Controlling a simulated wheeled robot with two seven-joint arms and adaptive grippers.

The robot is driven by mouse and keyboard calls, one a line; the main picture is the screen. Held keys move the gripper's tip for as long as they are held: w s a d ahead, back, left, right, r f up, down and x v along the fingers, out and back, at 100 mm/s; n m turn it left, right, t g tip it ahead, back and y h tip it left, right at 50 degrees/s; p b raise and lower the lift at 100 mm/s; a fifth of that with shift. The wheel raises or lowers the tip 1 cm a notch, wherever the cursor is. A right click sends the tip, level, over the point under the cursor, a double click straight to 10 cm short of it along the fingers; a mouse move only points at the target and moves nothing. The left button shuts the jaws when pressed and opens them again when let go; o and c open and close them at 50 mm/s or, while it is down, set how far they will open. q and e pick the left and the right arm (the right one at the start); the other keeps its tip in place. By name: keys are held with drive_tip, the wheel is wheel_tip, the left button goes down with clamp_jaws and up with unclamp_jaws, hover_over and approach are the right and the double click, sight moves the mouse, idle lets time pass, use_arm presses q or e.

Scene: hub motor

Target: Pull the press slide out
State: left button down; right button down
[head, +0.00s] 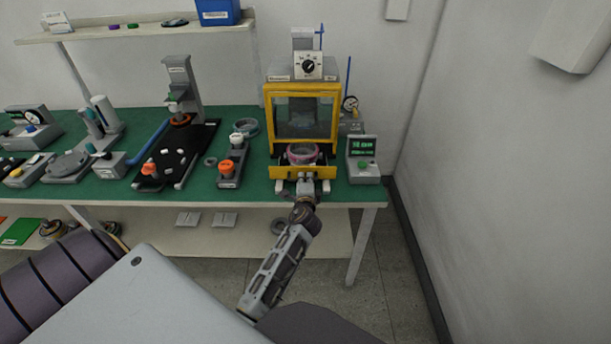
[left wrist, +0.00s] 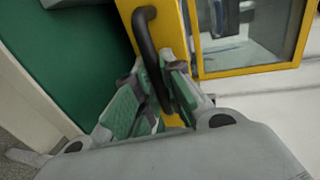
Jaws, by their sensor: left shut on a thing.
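The yellow-framed press (head: 267,115) stands at the right part of the green bench. Its slide, with a yellow front plate (head: 281,173), sits low at the press front, and a pinkish ring (head: 302,153) rests on it. My left gripper (head: 306,184) is at the front plate. In the left wrist view my left gripper (left wrist: 158,95) is shut on the black handle (left wrist: 146,45), which stands out from the yellow front plate (left wrist: 168,28). The handle is mostly hidden by the gripper in the head view. My right gripper is not in view.
A grey box with a green display (head: 362,160) stands close to the right of the slide. A grey button station (head: 231,165) stands to its left. The bench's front edge (head: 330,203) lies under my gripper. The floor before the bench looks clear.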

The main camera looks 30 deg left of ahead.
use_arm(q)
drive_tip(key=shift+s+d, duration=0.25)
drive_tip(key=shift+s, duration=0.15)
drive_tip(key=c, duration=1.5)
unclamp_jaws()
drive_tip(key=shift+v, duration=3.75)
